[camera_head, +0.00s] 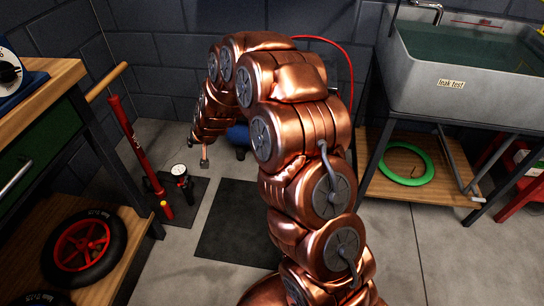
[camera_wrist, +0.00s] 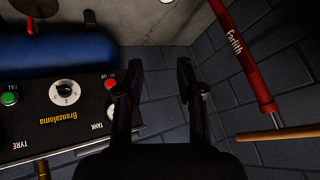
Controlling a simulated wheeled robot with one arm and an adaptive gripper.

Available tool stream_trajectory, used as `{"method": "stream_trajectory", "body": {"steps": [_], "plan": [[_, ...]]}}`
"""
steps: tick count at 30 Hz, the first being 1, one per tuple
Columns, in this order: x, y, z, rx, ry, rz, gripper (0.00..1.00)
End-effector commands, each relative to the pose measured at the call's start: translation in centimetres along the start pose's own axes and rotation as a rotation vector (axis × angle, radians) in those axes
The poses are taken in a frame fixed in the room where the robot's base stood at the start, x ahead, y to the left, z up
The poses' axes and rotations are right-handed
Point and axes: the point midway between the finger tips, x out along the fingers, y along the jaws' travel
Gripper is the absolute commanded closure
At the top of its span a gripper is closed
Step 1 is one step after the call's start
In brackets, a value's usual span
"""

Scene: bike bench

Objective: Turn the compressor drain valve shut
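The compressor shows in the wrist view as a blue tank (camera_wrist: 60,52) with a dark control panel (camera_wrist: 85,90) beside it. The panel carries a round knob (camera_wrist: 65,92), a green button, a red button and gauges. In the head view only a bit of the blue tank (camera_head: 238,136) shows behind my arm.
A red floor pump (camera_head: 135,148) with a wooden handle stands left of my gripper; it also shows in the wrist view (camera_wrist: 243,55). A workbench (camera_head: 45,80) is at left, a sink (camera_head: 460,70) at right. A dark mat (camera_head: 228,232) lies on the clear floor.

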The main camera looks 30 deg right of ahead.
Motion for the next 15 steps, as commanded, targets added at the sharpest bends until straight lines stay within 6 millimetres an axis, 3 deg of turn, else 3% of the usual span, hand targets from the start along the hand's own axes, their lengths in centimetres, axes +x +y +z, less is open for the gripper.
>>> {"method": "stream_trajectory", "body": {"steps": [1,3,8,15], "plan": [[2.5,1.0,0.1,0.016,0.03,0.01,0.62],[5.1,2.2,-0.6,0.036,0.081,0.025,0.62],[10.6,5.6,-1.6,0.079,0.198,0.07,0.62],[17.7,12.0,-2.4,0.122,0.384,0.163,0.62]]}}
